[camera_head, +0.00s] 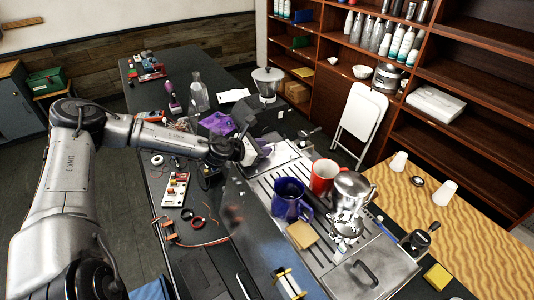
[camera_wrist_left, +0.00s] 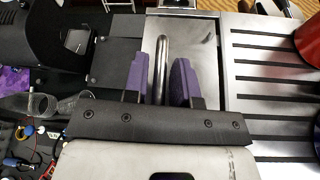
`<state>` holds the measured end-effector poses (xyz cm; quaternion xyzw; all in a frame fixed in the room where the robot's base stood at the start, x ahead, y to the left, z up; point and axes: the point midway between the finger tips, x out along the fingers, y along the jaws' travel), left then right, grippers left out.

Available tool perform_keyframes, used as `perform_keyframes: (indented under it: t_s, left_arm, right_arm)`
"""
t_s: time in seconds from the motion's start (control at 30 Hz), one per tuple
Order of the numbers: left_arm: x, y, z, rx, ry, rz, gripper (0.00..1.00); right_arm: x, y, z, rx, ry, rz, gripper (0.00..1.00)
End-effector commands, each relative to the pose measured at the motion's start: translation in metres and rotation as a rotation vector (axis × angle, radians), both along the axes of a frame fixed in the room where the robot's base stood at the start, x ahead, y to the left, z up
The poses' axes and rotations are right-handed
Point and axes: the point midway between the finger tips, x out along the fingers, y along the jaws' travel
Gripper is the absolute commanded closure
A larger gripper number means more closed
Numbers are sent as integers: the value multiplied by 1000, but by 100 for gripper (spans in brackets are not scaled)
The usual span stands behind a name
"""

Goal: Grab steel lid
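The steel lid (camera_head: 284,153) is a flat metal plate at the far end of the brewer's slatted top. In the left wrist view the lid (camera_wrist_left: 206,48) lies just left of the slatted grate, with a raised bar handle (camera_wrist_left: 161,62). My left gripper (camera_head: 263,151) is at the lid, with its purple-padded fingers (camera_wrist_left: 160,82) on either side of the handle. The fingers are open, with narrow gaps visible between them and the bar. In the head view the arm's wrist partly hides the lid. My right gripper is not in view.
A second steel plate with a handle (camera_head: 369,272) is at the near end of the brewer. A blue mug (camera_head: 287,199), a red mug (camera_head: 322,178) and a steel pitcher (camera_head: 350,190) stand on the grate (camera_head: 318,243). A grinder (camera_head: 268,84) stands behind the lid.

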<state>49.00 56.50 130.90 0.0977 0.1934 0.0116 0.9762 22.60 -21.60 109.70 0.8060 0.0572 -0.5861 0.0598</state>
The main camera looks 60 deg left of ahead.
Motion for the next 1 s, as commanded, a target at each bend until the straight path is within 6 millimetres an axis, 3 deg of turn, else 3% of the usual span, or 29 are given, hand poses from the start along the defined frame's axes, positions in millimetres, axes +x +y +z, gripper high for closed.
perform_keyframes:
  t_s: [0.33, 0.6, 1.0]
  left_arm:
    - [3, 0, -1, -1, 0, 0, 75]
    - [2, 0, -1, 0, 0, 0, 100]
    - [3, 0, 0, 0, -1, 0, 100]
  right_arm:
    - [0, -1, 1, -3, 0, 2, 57]
    - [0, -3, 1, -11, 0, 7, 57]
    - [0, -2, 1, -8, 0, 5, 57]
